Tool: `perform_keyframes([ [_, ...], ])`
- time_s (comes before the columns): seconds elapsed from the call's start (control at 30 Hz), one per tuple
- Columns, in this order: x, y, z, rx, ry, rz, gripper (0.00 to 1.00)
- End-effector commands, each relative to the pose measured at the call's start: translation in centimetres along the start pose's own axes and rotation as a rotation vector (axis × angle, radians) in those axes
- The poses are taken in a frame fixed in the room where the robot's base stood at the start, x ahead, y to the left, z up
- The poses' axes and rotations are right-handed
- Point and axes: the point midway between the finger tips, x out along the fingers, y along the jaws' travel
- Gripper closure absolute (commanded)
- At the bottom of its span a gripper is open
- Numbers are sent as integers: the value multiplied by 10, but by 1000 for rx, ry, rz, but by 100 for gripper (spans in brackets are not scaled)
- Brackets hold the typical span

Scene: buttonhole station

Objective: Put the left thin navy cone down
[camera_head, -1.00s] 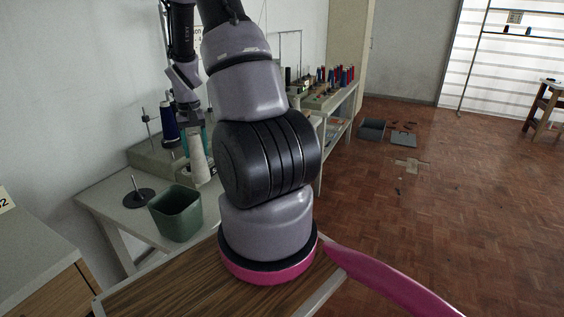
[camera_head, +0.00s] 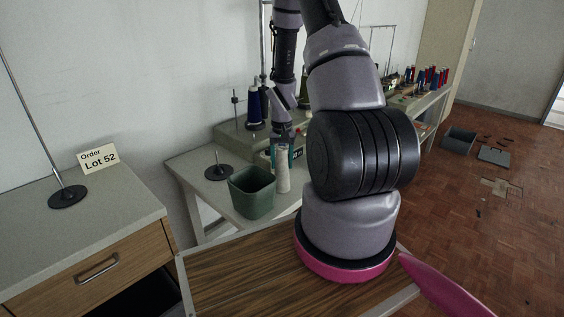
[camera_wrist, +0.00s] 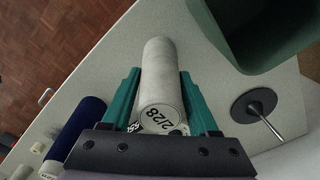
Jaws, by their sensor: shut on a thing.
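My gripper (camera_head: 284,158) is shut on a pale, cream-white cone (camera_head: 283,178), with its teal fingers on either side. In the wrist view this held cone (camera_wrist: 158,75) lies between the fingers, and its near end bears a label reading 2/28. I cannot tell whether it touches the table. A navy cone with a white end also shows at the lower left of the wrist view (camera_wrist: 78,128). No navy cone is between my fingers.
A green bin (camera_head: 252,193) stands left of the held cone on the grey table (camera_head: 196,195). A black disc with an upright pin (camera_head: 218,172) is beside it. Another spindle (camera_head: 68,196) and a Lot 52 card (camera_head: 99,159) are on the left cabinet.

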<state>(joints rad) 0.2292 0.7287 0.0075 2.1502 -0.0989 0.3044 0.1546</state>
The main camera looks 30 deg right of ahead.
Motion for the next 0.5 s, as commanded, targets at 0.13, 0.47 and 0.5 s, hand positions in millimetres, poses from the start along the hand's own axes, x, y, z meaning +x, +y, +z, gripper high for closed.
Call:
perform_keyframes([
  [0.13, -1, 0, 0, 0, 1, 0, 92],
  [0.47, 2, 0, 0, 1, 1, 0, 10],
  [0.5, 2, 0, 0, 0, 1, 0, 10],
])
